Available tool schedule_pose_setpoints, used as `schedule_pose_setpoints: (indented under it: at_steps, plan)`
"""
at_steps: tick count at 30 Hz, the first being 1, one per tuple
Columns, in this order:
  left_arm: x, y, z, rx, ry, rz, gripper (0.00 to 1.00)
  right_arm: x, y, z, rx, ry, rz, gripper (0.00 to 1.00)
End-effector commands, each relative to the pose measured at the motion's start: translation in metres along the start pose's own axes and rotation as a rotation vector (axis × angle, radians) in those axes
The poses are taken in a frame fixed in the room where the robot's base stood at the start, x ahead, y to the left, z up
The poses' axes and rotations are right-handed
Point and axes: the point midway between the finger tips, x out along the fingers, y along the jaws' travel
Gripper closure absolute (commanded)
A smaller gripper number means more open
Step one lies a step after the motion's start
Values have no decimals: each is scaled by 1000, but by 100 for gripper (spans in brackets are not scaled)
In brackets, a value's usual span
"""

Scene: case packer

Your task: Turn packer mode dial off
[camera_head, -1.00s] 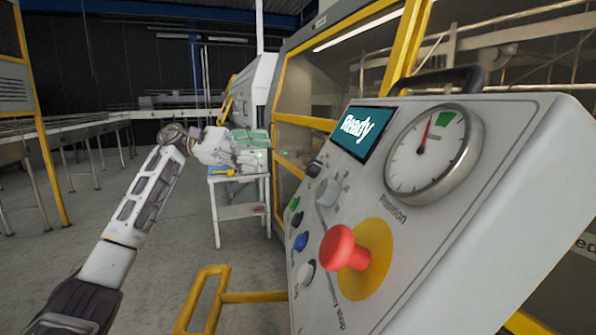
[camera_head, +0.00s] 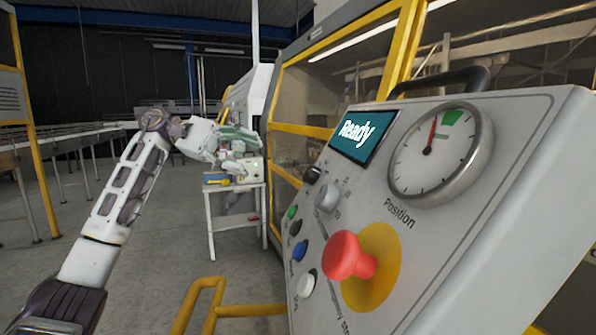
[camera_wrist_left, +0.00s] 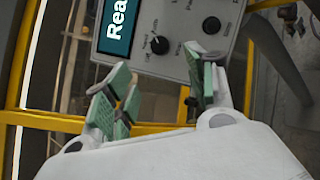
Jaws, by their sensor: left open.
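A light grey control panel (camera_head: 440,215) fills the right of the head view. Its black mode dial (camera_head: 313,173) sits below the left end of the "Ready" screen. In the left wrist view the dial (camera_wrist_left: 159,45) has an "Off" label beside it; I cannot read its pointer clearly. My left gripper (camera_head: 248,152) is left of the panel in the head view, apart from the dial. In the left wrist view its green-padded fingers (camera_wrist_left: 160,72) are open and empty, with the dial beyond the gap between them. My right gripper is not in view.
A red mushroom button (camera_head: 350,257) on a yellow disc sticks out of the panel. A grey knob (camera_head: 327,198) and several coloured push buttons (camera_head: 300,250) are below the dial. A yellow rail (camera_head: 200,300) stands low in front. A small white table (camera_head: 235,205) is behind.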

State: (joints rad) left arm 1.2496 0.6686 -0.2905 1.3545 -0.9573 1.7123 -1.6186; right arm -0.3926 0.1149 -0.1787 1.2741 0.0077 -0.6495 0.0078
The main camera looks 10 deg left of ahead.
Motion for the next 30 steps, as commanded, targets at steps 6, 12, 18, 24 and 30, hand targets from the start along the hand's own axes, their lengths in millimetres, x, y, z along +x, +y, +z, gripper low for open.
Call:
schedule_pose_setpoints:
  at_steps: [6, 12, 18, 24, 30]
  plan:
    - [25, -1, 0, 1, -1, -2, 45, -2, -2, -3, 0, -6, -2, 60]
    - [51, -1, 0, 0, -2, 0, 45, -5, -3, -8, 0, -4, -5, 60]
    - [78, 0, 0, 0, -2, -1, 45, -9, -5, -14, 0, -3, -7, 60]
    - [103, 0, 0, 0, -2, 0, 45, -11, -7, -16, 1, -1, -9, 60]
    - [121, 0, 0, -1, -1, 0, 45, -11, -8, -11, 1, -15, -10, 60]
